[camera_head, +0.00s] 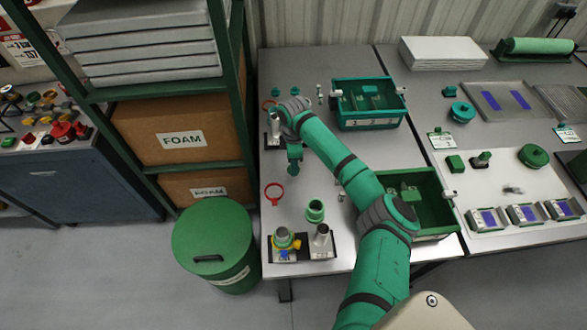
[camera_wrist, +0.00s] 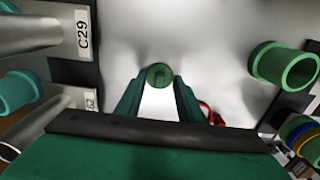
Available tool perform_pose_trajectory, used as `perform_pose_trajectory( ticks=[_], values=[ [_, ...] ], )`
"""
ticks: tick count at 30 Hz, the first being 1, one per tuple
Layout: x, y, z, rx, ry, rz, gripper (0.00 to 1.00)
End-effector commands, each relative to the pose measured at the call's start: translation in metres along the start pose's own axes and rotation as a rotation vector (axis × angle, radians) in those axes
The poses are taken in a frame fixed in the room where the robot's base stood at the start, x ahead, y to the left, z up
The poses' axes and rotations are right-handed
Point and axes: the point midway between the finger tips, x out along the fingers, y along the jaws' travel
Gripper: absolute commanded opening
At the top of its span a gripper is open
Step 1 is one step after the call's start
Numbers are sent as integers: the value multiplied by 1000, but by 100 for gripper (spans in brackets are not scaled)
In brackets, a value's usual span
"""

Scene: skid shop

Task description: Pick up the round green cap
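A small round green cap (camera_wrist: 160,76) shows in the wrist view between the tips of my gripper (camera_wrist: 160,82). The two fingers stand apart, one on each side of it, very close to its edges; I cannot tell whether they touch it. Bright tabletop shows between the fingers behind the cap. In the head view my gripper (camera_head: 294,160) points down over the left part of the grey table, with a small round green shape (camera_head: 293,170) at its tips. My arm and gripper partly hide that spot.
A red ring (camera_head: 274,193) and an upright green tube (camera_head: 315,210) are on the table nearby. A fixture with metal cylinders (camera_head: 321,240) stands at the front edge. A teal bin (camera_head: 367,124) and a green bin (camera_head: 430,233) are to the right. A green shelf (camera_head: 160,93) stands left.

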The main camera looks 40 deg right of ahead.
Motion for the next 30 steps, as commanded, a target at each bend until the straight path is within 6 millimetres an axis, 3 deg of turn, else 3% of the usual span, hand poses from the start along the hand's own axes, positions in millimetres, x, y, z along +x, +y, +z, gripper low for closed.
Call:
perform_pose_trajectory(
  ticks=[4,8,23,30],
  values=[
    [0,0,0,0,0,0,32],
    [0,0,0,0,0,0,1],
    [-4,0,0,-1,1,1,0],
    [-29,1,-1,-1,2,2,0]
  ],
)
